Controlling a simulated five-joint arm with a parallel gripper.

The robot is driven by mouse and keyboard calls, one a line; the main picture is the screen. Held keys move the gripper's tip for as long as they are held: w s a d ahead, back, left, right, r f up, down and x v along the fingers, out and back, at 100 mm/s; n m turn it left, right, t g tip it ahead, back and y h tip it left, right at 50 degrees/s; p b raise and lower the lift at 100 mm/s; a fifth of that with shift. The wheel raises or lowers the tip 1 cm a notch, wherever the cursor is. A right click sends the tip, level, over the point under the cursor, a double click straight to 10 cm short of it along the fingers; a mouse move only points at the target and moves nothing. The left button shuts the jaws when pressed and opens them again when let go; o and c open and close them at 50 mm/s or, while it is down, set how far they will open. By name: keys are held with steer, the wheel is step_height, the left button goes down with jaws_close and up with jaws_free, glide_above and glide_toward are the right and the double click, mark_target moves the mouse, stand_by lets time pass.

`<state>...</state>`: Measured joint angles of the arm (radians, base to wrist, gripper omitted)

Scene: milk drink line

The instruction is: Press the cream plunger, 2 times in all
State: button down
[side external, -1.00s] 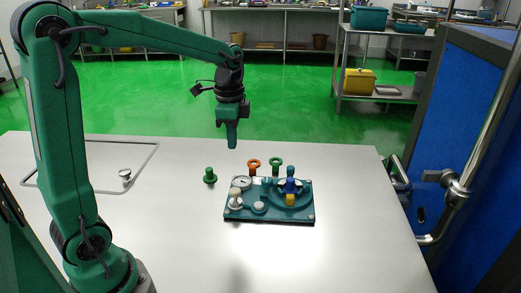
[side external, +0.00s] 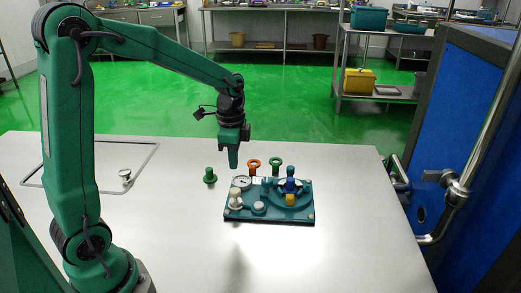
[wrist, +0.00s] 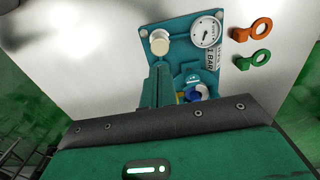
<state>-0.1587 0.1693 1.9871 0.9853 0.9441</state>
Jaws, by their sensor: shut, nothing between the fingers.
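The cream plunger (side external: 235,196) stands at the left front of the teal panel (side external: 275,215), its rounded cream head up. In the wrist view the plunger (wrist: 159,42) shows just beyond my fingertips, with a gap between them. My gripper (side external: 233,165) is shut, empty and points down. It is above the left back part of the panel, higher than the plunger and apart from it. The fingers (wrist: 159,72) hide part of the panel in the wrist view.
The panel also bears a round gauge (side external: 242,182), a white round button (side external: 259,207), a blue valve (side external: 290,185) and a yellow part (side external: 290,199). Behind it stand an orange ring (side external: 254,164) and a green ring (side external: 276,163). A green peg (side external: 210,175) stands to the left.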

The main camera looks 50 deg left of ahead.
mark_target(235, 190)
steer(key=shift+f, duration=3.9)
steer(key=shift+f, duration=0.1)
steer(key=shift+f, duration=1.15)
steer(key=shift+s, duration=0.1)
step_height(235, 190, up, 14)
steer(key=shift+r, duration=0.2)
steer(key=s+d+r+n+t, duration=0.2)
steer(key=s+d+n, duration=0.1)
steer(key=s, duration=0.4)
steer(key=s+d+r+n+t, duration=0.3)
steer(key=s+n, duration=0.3)
steer(key=s, duration=0.2)
steer(key=shift+s+t, duration=0.25)
steer(key=shift+t, duration=0.05)
